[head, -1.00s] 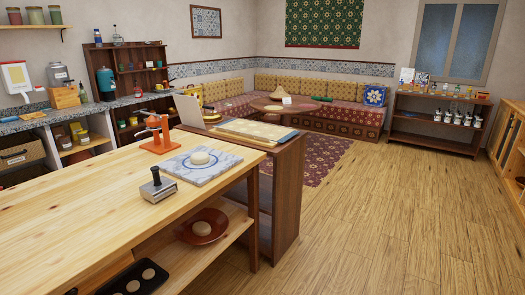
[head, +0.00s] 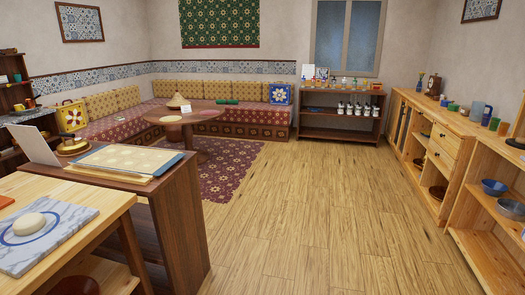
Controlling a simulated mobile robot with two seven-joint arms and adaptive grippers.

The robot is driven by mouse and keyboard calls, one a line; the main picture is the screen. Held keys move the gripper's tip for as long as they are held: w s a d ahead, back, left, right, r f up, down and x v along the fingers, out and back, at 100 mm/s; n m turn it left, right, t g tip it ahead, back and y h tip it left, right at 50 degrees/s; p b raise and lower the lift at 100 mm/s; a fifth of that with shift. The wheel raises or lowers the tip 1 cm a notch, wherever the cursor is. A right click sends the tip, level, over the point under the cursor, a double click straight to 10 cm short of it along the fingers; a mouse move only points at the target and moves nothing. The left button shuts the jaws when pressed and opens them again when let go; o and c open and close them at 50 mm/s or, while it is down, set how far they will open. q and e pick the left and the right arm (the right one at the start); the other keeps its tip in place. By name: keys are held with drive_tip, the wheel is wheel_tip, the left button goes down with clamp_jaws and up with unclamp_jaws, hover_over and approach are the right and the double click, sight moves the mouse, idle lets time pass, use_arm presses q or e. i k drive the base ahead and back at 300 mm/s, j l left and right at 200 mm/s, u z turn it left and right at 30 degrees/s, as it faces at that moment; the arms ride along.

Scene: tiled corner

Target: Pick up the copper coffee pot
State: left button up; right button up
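A small upright copper-brown object (head: 433,86) stands on top of the long wooden sideboard (head: 440,122) along the right wall. It may be the copper coffee pot, but it is too small to tell. No other thing in the head view is clearly a copper coffee pot. Neither of my grippers is in view.
The wooden floor (head: 330,200) in the middle is open. A wooden table (head: 98,222) and a dark cabinet (head: 165,225) stand at left. A round table (head: 190,117) and corner sofa (head: 115,122) are at the back. A dark shelf (head: 340,133) stands under the window. Blue bowls (head: 494,187) sit at right.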

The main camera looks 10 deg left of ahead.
sight(31, 104)
drive_tip(key=i, duration=1.5)
drive_tip(key=i+l+u, duration=0.1)
drive_tip(key=i, duration=1.4)
drive_tip(key=i+u, duration=0.25)
drive_tip(key=i, duration=0.45)
drive_tip(key=i+l+u, duration=0.25)
drive_tip(key=i, duration=0.5)
drive_tip(key=i+j+u, duration=0.1)
drive_tip(key=i+u, duration=0.35)
drive_tip(key=i, duration=0.15)
drive_tip(key=i+u, duration=0.45)
drive_tip(key=i, duration=0.2)
drive_tip(key=i+u, duration=0.4)
drive_tip(key=i, duration=0.25)
drive_tip(key=i+l+u, duration=0.15)
drive_tip(key=i+u, duration=0.2)
drive_tip(key=i, duration=0.3)
drive_tip(key=i+u, duration=0.35)
drive_tip(key=i, duration=0.35)
drive_tip(key=i+u, duration=0.3)
drive_tip(key=i, duration=1.9)
